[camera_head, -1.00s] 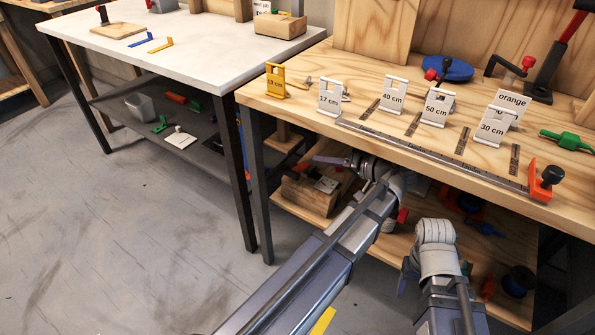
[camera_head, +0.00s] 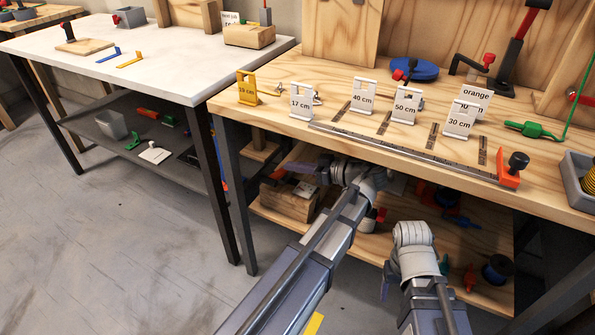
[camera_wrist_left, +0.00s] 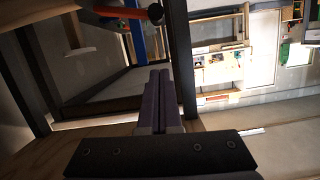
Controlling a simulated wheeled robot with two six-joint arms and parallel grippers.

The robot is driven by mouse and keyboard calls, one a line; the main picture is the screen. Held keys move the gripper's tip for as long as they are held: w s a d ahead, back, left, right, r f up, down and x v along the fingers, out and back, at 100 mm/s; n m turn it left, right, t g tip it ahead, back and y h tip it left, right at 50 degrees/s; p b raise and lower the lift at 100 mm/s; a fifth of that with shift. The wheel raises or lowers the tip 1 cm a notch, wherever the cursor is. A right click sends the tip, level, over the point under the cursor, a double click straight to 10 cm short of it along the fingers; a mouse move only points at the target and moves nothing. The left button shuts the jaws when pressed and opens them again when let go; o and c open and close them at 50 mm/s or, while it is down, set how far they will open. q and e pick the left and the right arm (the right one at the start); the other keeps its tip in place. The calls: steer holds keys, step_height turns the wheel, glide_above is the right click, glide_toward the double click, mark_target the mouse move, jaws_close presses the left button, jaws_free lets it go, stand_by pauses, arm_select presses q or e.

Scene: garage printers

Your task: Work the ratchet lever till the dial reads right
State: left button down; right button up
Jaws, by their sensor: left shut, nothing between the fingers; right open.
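A black upright lever with a red grip (camera_head: 516,52) stands at the back right of the wooden bench; I cannot tell whether it is the ratchet lever. No dial can be made out. My left gripper (camera_head: 306,168) is below the bench top's front edge, pointing left, away from the lever. In the left wrist view its purple fingers (camera_wrist_left: 158,100) are shut together with nothing between them. My right gripper (camera_head: 386,284) is low in front of the bench, mostly hidden behind its wrist; its open jaws do not show clearly.
The wooden bench (camera_head: 330,145) carries several labelled tags, a metal rail (camera_head: 400,150) with an orange end stop (camera_head: 509,180), and a green tool (camera_head: 530,129). A grey bin (camera_head: 574,180) stands at the right edge. A white table (camera_head: 170,75) is at the left; grey floor lies before it.

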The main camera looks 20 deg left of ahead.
arm_select(q)
steer(key=b, duration=0.1)
glide_above(274, 183)
steer(key=w, duration=0.1)
steer(key=shift+w+d+f, duration=0.15)
steer(key=shift+d+f, duration=0.1)
steer(key=shift+f, duration=0.6)
steer(key=shift+a+f+b, duration=0.25)
steer(key=shift+f+b, duration=0.75)
steer(key=shift+b, duration=0.15)
steer(key=shift+f+b, duration=0.9)
steer(key=shift+f, duration=0.05)
steer(key=shift+s+f+n+t+b, duration=0.35)
steer(key=shift+s+f+b, duration=0.2)
steer(key=shift+f+b, duration=0.2)
steer(key=shift+s+f+b, duration=0.1)
steer(key=shift+f+b, duration=0.25)
steer(key=shift+b, duration=0.05)
steer(key=shift+r, duration=0.2)
